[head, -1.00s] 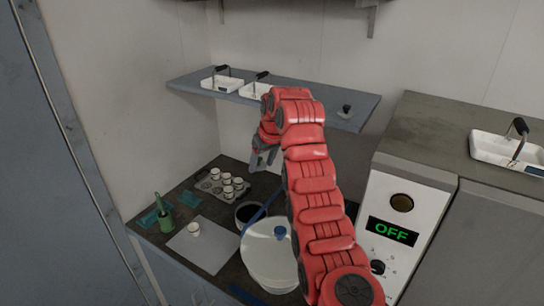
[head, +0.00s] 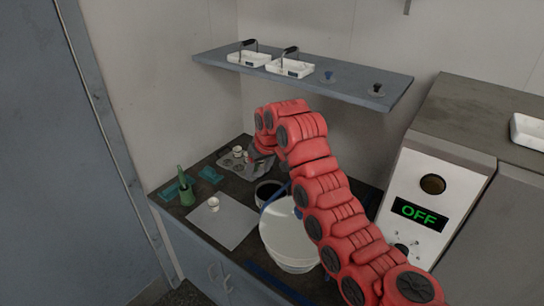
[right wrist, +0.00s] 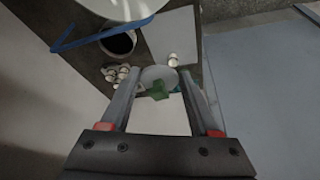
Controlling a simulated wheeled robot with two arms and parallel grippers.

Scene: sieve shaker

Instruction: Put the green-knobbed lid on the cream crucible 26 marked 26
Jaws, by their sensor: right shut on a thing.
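My right gripper (head: 261,163) is over the back of the counter, beside the crucible tray in the head view. In the right wrist view its fingers are shut on the green knob (right wrist: 160,90) of a pale round lid (right wrist: 155,74), held above the counter. A cream crucible (head: 214,204) stands upright on a pale mat; it also shows in the right wrist view (right wrist: 172,60), just beyond the lid. Other crucibles (head: 238,152) stand in a grey tray, partly hidden by my gripper. No crucible marking is readable. My left gripper is out of view.
A dark bowl (head: 268,190) and large white vessel (head: 290,240) stand right of the mat (head: 238,224).

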